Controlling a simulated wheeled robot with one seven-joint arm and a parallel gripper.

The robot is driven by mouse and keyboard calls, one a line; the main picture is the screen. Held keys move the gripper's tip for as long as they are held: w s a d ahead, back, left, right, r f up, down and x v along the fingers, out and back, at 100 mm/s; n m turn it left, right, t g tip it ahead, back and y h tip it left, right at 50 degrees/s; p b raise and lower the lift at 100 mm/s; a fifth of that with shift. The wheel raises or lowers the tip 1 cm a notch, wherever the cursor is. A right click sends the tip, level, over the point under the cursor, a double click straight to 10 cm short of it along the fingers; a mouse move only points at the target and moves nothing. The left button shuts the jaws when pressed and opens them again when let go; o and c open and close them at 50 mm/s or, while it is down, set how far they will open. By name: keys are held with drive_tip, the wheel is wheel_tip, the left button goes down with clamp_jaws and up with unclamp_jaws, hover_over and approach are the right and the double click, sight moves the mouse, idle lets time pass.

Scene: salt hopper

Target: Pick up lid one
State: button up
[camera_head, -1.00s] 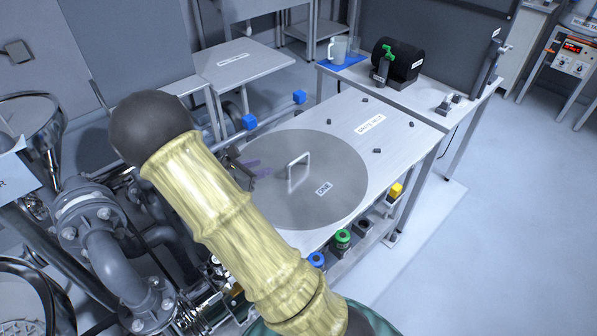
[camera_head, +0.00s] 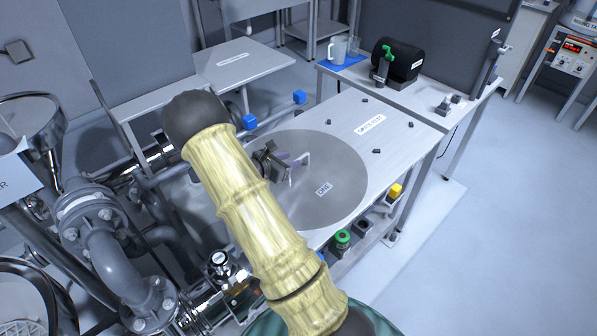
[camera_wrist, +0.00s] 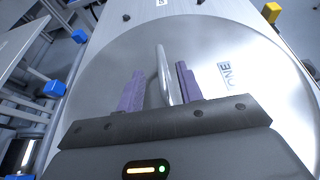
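Lid one is a round grey metal disc (camera_head: 335,205) with a label reading "ONE", lying flat on the metal table. Its upright metal loop handle (camera_head: 304,165) stands near the middle. In the wrist view the lid (camera_wrist: 240,45) fills most of the picture, and its handle (camera_wrist: 164,75) rises between the two purple fingers. My gripper (camera_wrist: 160,88) is open, with a finger on each side of the handle and visible gaps between. In the head view my gripper (camera_head: 290,166) is at the handle, and my yellow-sleeved arm hides the lid's left part.
The table (camera_head: 395,135) has small dark pegs and a label beyond the lid. Blue-capped pipes (camera_head: 249,122) stand at its left edge. Yellow (camera_head: 394,192) and green (camera_head: 343,238) knobs line the near right side. A black drum (camera_head: 398,60) stands on the far bench.

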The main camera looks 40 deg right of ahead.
sight(299, 158)
drive_tip(key=x, duration=0.2)
drive_tip(key=p+x, duration=0.1)
drive_tip(key=x, duration=0.2)
drive_tip(key=shift+a+f, duration=0.1)
drive_tip(key=shift+f, duration=0.25)
idle(0.4)
clamp_jaws()
drive_tip(key=shift+r, duration=0.15)
idle(1.1)
